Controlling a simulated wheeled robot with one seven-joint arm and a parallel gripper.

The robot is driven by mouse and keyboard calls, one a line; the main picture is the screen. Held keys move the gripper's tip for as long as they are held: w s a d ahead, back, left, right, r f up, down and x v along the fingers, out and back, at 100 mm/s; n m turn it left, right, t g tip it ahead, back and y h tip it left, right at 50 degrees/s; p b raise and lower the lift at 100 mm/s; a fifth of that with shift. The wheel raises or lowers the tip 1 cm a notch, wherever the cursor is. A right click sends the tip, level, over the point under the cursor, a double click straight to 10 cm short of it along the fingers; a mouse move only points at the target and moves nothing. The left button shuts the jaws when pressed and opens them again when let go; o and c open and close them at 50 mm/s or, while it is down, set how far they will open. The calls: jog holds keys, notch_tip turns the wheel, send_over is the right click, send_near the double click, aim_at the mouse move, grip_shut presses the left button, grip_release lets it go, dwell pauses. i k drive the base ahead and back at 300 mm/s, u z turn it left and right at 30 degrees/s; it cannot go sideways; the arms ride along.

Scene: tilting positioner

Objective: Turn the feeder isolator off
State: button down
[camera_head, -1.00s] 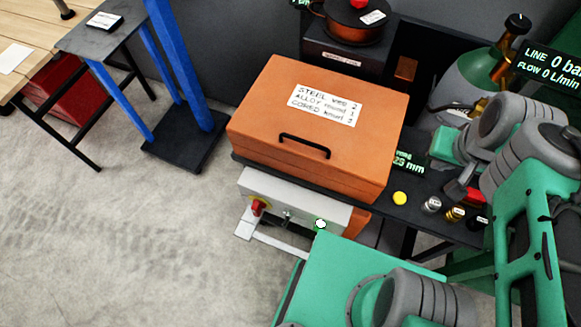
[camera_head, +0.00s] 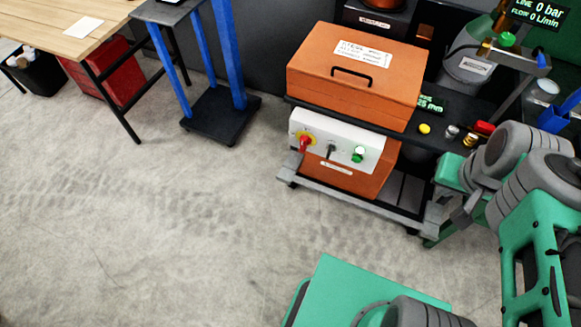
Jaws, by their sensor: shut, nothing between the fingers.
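The feeder's white front panel (camera_head: 340,133) is on the lower part of an orange cabinet. A red rotary handle on a yellow plate, seemingly the isolator (camera_head: 305,143), is at the panel's left. Its exact angle is too small to tell. A dark switch (camera_head: 331,150) is mid-panel and a bright green lamp or button (camera_head: 358,154) is at the right. My gripper (camera_head: 463,216), small and dark at the end of my green and grey arm, is to the right of the panel, apart from it. It looks shut and empty.
The orange box (camera_head: 350,85) with a black handle stands above the panel on a dark cart (camera_head: 430,205). A gas cylinder (camera_head: 470,70) stands behind right. A blue-legged stand (camera_head: 215,120) and a wooden table (camera_head: 75,35) are at left. The floor before the panel is clear.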

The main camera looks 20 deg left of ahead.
aim_at(304, 140)
jog(key=u, duration=0.35)
jog(key=i, duration=0.7)
jog(key=u, duration=0.85)
jog(key=i, duration=0.45)
jog(key=z, duration=0.4)
jog(key=k, duration=1.3)
jog(key=u, duration=1.35)
jog(key=i, duration=1)
jog(key=u, duration=0.1)
